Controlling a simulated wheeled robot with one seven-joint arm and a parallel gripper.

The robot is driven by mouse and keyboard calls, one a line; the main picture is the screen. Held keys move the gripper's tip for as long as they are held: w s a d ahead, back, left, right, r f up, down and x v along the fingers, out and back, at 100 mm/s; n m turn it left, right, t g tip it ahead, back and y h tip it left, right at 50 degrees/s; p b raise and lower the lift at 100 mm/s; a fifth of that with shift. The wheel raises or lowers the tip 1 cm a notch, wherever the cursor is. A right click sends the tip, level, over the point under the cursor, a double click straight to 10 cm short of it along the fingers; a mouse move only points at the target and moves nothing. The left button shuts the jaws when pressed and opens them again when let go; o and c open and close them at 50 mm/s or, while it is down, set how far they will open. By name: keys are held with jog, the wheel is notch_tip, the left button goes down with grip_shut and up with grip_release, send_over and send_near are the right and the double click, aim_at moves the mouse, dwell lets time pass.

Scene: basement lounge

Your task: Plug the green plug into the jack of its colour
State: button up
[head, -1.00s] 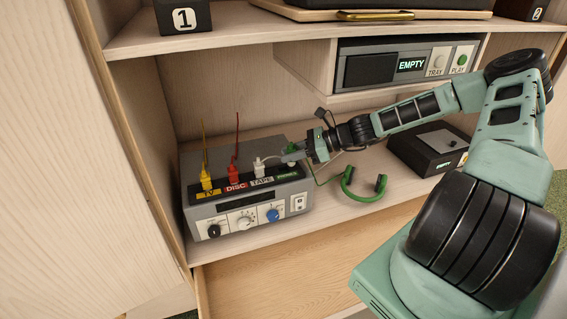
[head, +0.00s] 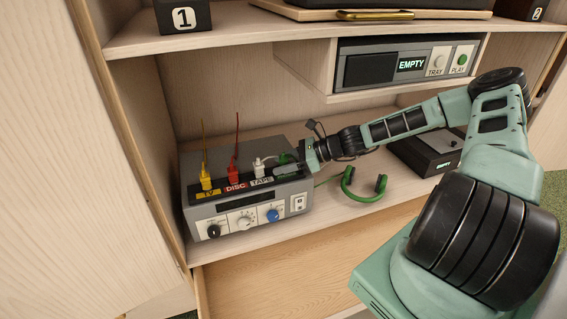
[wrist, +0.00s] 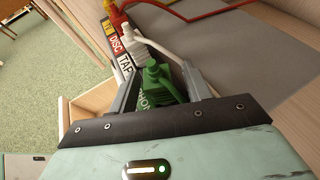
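The green plug (wrist: 163,80) is between the fingers of my gripper (wrist: 160,92) in the wrist view, and my gripper is shut on it. In the head view my gripper (head: 286,170) is at the right end of the grey box's (head: 248,196) jack row, with a bit of the green plug (head: 285,158) showing behind a finger. A green label (wrist: 148,102) shows just below the plug in the wrist view. The fingers hide the green jack and the plug's tip, so I cannot tell whether it is seated.
The white plug (head: 259,168) stands close to the left of my gripper, then the red plug (head: 234,172) and yellow plug (head: 206,179). Green headphones (head: 363,187) lie on the shelf to the right. A black box (head: 430,155) stands further right. A player (head: 405,65) hangs above.

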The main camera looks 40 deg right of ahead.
jog(key=v, duration=1.2)
dwell(0.4)
